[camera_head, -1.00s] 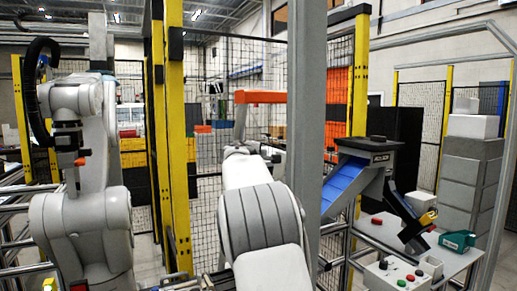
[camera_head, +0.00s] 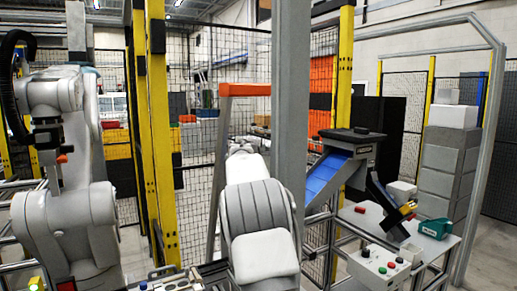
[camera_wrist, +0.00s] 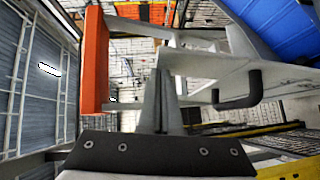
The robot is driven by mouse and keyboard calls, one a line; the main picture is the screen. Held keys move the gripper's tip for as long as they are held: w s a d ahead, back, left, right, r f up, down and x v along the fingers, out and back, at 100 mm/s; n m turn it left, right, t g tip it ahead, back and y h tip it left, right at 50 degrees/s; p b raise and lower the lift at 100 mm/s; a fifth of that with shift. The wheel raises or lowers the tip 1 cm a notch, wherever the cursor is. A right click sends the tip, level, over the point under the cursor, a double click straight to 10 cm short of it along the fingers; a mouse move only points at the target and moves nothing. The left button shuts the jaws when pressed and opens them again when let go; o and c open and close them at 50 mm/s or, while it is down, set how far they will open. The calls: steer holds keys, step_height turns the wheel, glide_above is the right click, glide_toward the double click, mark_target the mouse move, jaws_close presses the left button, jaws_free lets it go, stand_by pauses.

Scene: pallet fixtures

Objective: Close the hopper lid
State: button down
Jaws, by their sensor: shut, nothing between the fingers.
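A dark grey box with a flat top (camera_head: 352,136) stands at the upper end of a blue sloped conveyor (camera_head: 326,176) on the right. It may be the hopper, but I cannot tell its lid for sure. In the wrist view a pale grey panel or frame carries a black bent handle (camera_wrist: 240,98), with the blue surface (camera_wrist: 285,28) above right. My gripper (camera_wrist: 160,88) is shut and empty, pointing up the wrist view left of the handle, apparently apart from it. In the head view its fingers are hidden behind my arm and a grey post.
An orange-topped frame (camera_head: 245,90) stands beyond my arm; an orange bar (camera_wrist: 95,62) also shows in the wrist view. The grey post (camera_head: 291,110) stands close. Another robot arm (camera_head: 68,190) stands left.

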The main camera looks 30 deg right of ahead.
steer(key=d, duration=0.3)
steer(key=shift+s+f+p, duration=0.1)
steer(key=shift+s+p, duration=0.05)
steer(key=shift+p, duration=0.15)
steer(key=shift+a, duration=0.1)
